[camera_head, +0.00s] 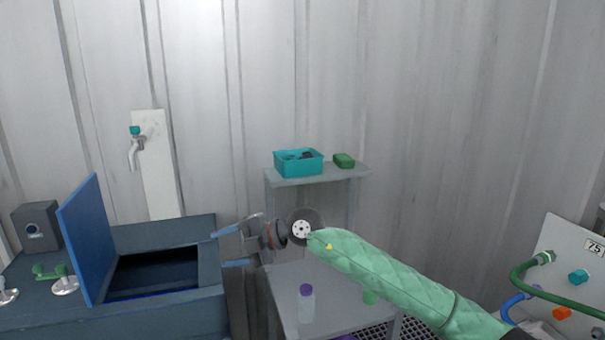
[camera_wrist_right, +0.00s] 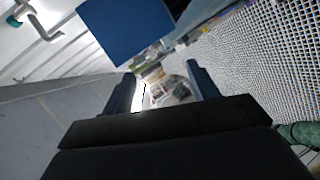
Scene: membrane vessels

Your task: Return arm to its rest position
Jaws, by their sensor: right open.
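My right arm (camera_head: 385,275), in a green quilted sleeve, reaches in from the lower right of the head view. My right gripper (camera_head: 228,247) is at its end, pointing left, beside the right end of the dark blue-grey box (camera_head: 170,318). Its two blue fingers are apart, with nothing seen held between them. In the right wrist view, the gripper (camera_wrist_right: 165,87) also shows its fingers spread, with a blurred background between them. My left gripper is in neither view.
The box has a raised blue lid (camera_head: 86,240) and a dark opening. Right of it, a grey shelf (camera_head: 345,172) carries a teal basket (camera_head: 298,168) and a green block (camera_head: 344,160). A purple-capped bottle (camera_head: 306,305) stands lower, below my arm. A panel with hoses (camera_head: 572,262) is at right.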

